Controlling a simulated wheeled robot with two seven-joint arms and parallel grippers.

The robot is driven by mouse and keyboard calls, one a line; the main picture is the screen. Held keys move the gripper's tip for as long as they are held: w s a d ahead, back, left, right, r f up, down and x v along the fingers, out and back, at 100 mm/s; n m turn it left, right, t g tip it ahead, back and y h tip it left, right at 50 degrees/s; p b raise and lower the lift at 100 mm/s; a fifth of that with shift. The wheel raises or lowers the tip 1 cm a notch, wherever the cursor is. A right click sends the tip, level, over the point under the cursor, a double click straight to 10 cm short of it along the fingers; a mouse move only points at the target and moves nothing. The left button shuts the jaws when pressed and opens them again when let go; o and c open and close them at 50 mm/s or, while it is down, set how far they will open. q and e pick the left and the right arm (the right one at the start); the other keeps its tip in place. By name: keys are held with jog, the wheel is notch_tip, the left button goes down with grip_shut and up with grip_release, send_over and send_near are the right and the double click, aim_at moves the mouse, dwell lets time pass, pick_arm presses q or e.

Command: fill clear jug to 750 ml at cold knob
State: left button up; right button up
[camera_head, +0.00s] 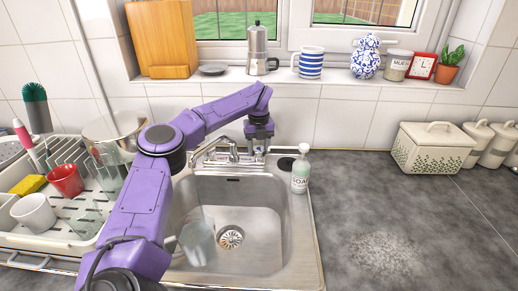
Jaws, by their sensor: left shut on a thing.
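A clear jug (198,243) is in the left part of the steel sink (265,225), partly hidden by my purple arm. Its markings and any water level are too small to read. The chrome tap (228,153) stands at the back of the sink, with no clear stream visible from its spout. My left gripper (260,148) points down at the tap's right side, shut on the right-hand knob, which it mostly hides. I cannot read a cold mark on it. My right gripper is not in view.
A soap bottle (300,172) stands at the sink's back right corner. A dish rack (70,215) with a red cup (66,180), a white cup (34,214) and glassware is on the left. The dark worktop (400,225) at right is mostly clear.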

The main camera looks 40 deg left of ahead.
aim_at(259, 149)
pick_arm(q)
jog(key=m, duration=0.5)
jog(key=shift+p, duration=0.35)
jog(key=shift+m, duration=0.4)
jog(key=o, duration=1)
jog(key=shift+o, duration=0.2)
notch_tip(259, 149, up, 11)
jog(key=shift+f+b, duration=0.2)
jog(key=shift+b, duration=0.25)
